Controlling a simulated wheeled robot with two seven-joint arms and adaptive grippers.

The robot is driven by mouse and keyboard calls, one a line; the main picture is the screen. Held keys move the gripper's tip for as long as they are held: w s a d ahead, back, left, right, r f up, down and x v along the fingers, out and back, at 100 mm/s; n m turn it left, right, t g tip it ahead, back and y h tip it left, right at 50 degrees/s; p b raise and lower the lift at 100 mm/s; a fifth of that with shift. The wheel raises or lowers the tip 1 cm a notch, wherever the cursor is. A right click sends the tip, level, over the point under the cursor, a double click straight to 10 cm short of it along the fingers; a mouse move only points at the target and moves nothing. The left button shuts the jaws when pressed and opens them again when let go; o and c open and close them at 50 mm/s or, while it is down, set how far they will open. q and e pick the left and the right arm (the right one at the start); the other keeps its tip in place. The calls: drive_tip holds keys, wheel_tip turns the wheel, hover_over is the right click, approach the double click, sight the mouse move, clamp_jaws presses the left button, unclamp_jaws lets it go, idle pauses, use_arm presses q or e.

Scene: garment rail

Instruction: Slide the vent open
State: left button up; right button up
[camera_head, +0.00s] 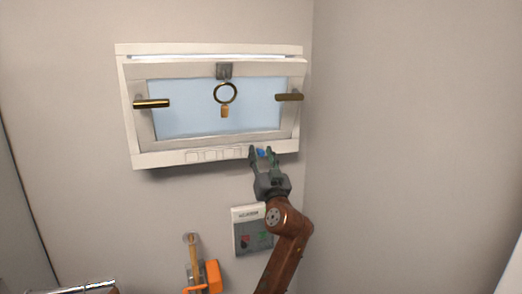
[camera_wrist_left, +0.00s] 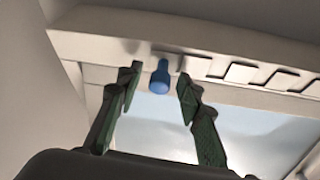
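The window frame (camera_head: 150,160) on the wall has a row of rectangular vent slots (camera_head: 208,155) along its lower rail. A small blue knob (camera_head: 261,152) sits at the right end of this row. It also shows in the left wrist view (camera_wrist_left: 160,76), beside the dark slots (camera_wrist_left: 250,70). My left gripper (camera_head: 263,157) is at the lower rail with its green-padded fingers open. In the left wrist view, the fingertips (camera_wrist_left: 158,85) stand on either side of the knob, with a visible gap on both sides. My right gripper is not in view.
The window pane (camera_head: 190,105) has brass handles at left (camera_head: 152,104) and right (camera_head: 289,97), and a ring with a tag (camera_head: 225,95) hangs at its top. Below are a button panel (camera_head: 253,238) and an orange wall fixture (camera_head: 212,275). A side wall (camera_head: 400,130) stands to the right.

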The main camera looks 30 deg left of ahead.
use_arm(q)
drive_tip(key=shift+w, duration=0.1)
drive_tip(key=shift+a, duration=0.1)
drive_tip(key=shift+c, duration=0.4)
clamp_jaws()
